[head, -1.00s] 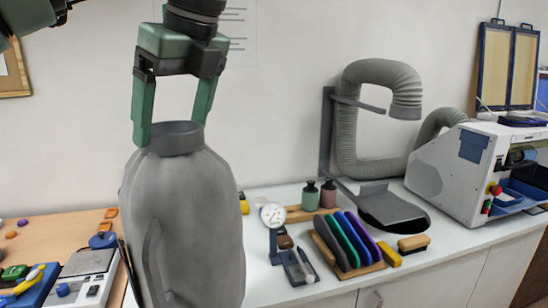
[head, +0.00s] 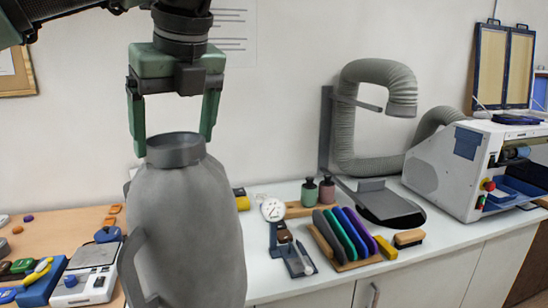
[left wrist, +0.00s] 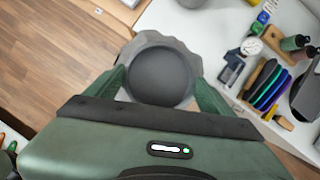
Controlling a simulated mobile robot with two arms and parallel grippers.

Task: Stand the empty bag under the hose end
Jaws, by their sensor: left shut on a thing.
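The grey empty bag (head: 195,230) hangs upright at the left front in the head view, with its collar-like mouth on top and a handle on its left side. My left gripper (head: 173,143) has its green fingers on either side of the mouth and is shut on the bag. In the left wrist view the round dark mouth (left wrist: 161,76) sits between the two fingers. The hose end (head: 403,106) points down at the right, above a dark flat plate (head: 388,205) on the counter. The bag is well left of the hose. My right gripper is not in view.
A white machine (head: 465,170) is at the right. The space directly under the hose end looks clear.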

